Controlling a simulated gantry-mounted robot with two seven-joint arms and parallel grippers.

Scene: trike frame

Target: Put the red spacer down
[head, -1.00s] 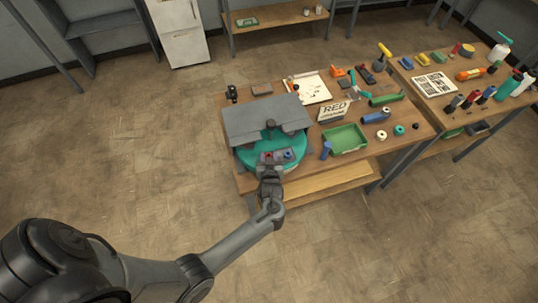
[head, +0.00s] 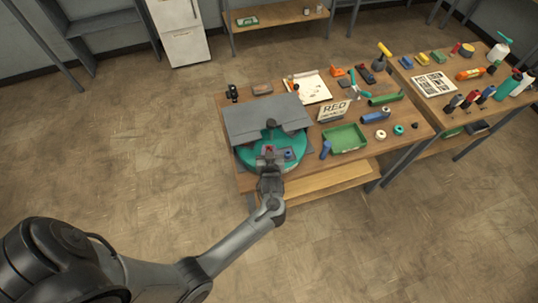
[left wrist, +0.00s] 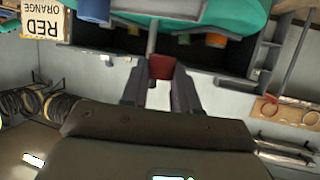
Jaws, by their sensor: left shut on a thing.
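The small red spacer (left wrist: 160,67) sits between the fingertips of my left gripper (left wrist: 158,88), which is shut on it. In the head view the red spacer (head: 269,149) shows at the front of the teal round turntable (head: 298,168), with my left gripper (head: 269,160) just in front of it. A thin grey rod (left wrist: 152,38) lines up with the spacer in the left wrist view; I cannot tell whether the spacer is around it. A blue part (head: 289,154) stands just right of the spacer. My right gripper does not show.
A grey panel (head: 265,118) covers the back of the turntable. The floor around is clear.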

